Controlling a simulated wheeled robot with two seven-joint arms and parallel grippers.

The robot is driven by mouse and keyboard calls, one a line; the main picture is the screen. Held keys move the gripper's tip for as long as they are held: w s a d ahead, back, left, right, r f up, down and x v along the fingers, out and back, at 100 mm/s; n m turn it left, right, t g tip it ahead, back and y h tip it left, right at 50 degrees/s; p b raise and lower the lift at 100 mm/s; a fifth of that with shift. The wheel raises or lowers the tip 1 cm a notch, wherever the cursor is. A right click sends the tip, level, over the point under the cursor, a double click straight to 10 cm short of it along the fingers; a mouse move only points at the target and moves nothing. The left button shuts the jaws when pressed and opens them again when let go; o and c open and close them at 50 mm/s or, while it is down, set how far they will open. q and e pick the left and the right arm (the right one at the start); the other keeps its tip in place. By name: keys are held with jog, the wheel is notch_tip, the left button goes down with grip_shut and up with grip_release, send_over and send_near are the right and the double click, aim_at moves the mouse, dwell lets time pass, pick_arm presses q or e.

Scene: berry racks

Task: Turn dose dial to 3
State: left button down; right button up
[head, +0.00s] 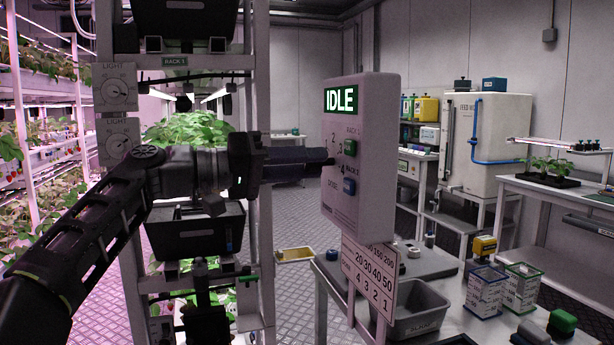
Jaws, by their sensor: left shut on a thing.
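Below the screen are dose numbers around a dial, a green button (351,147) and a blue button (349,187). My left gripper (326,162) reaches in from the left, level with the dose dial, and is shut on it. The fingers hide the dial, so I cannot read where it points. The digits 2 and 4 show beside the fingertips.
A number chart (369,281) hangs below the box. A plant rack (265,200) with two light dials (118,138) stands behind my left arm. Floor shows between rack and benches.

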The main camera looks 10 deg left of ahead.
pick_arm(q)
jog(key=m+b, duration=0.1)
jog(key=m, duration=0.3)
jog(key=shift+b, duration=0.35)
jog(key=c, duration=1.1)
grip_release()
jog(key=v, duration=0.8)
jog(key=shift+w+b, duration=0.1)
jog(key=shift+b, duration=0.25)
jog(key=shift+d, duration=0.1)
